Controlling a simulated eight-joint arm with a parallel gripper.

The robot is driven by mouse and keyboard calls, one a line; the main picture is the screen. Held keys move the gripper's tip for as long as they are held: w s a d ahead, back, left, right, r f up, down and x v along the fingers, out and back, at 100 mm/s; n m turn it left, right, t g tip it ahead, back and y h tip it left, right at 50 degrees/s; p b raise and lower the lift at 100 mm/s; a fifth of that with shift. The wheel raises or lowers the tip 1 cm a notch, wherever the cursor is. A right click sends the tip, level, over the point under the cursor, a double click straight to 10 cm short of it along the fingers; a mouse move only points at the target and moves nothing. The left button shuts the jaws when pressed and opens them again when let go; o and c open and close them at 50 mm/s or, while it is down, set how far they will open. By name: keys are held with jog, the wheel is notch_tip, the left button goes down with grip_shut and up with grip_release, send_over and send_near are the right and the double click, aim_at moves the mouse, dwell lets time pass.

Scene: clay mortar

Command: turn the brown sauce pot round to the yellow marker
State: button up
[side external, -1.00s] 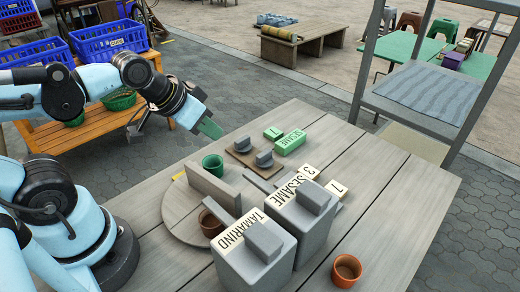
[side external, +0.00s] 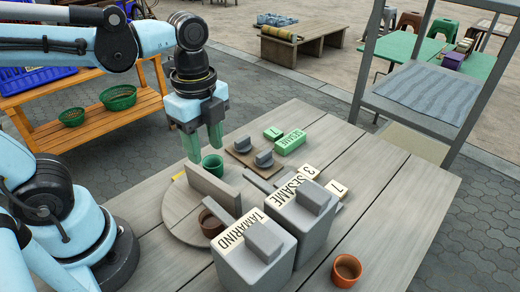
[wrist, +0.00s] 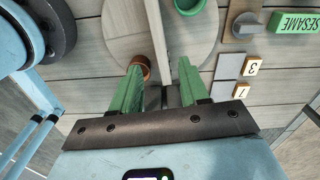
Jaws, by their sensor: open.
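The brown sauce pot (side external: 209,224) stands on a round wooden board (side external: 177,218), on the near side of an upright wooden divider (side external: 212,188). The grey canister labelled TAMARIND partly hides it. A green pot (side external: 211,168) stands on the far side of the divider. A yellow marker (side external: 179,175) shows as a small strip at the board's left edge. My gripper (side external: 204,151) points down above the board near the green pot, its green fingers apart and empty. In the wrist view, the brown pot (wrist: 139,66) is beside the left fingertip and the divider (wrist: 156,45) runs between the fingers.
Grey lidded canisters (side external: 262,258) stand close right of the board. An orange-brown pot (side external: 346,270) is at the table's near right.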

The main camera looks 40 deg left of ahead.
aim_at(210, 177)
jog(key=shift+f, duration=5.5)
grip_shut()
